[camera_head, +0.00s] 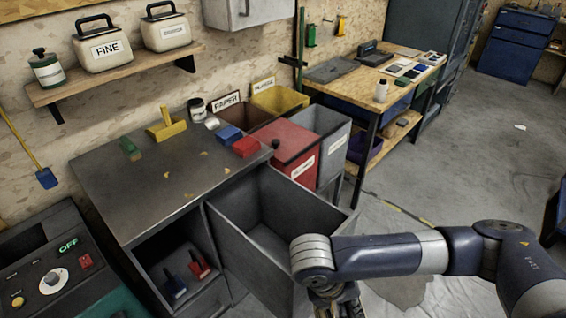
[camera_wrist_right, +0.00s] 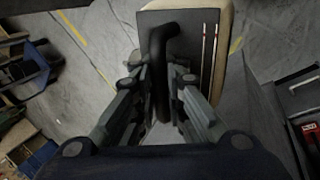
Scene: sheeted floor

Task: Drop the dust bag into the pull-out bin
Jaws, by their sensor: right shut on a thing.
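The pull-out bin (camera_head: 243,250) is a grey open box drawn out from the workbench, and its inside looks empty. My right gripper (camera_head: 337,298) is low beside the bin's right front part, partly cut off by the bottom edge. In the right wrist view my gripper (camera_wrist_right: 162,88) is shut on the black handle of the dust bag (camera_wrist_right: 227,50), which has a dark top and a cream side. In the head view the bag cannot be made out. My left gripper is not in view.
A grey workbench (camera_head: 150,190) holds a yellow tool and coloured blocks. Red (camera_head: 285,142) and grey (camera_head: 328,125) bins stand behind the pull-out bin. Two labelled cream containers (camera_head: 103,48) sit on a wall shelf. The sheeted floor (camera_head: 440,295) on the right is mostly free.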

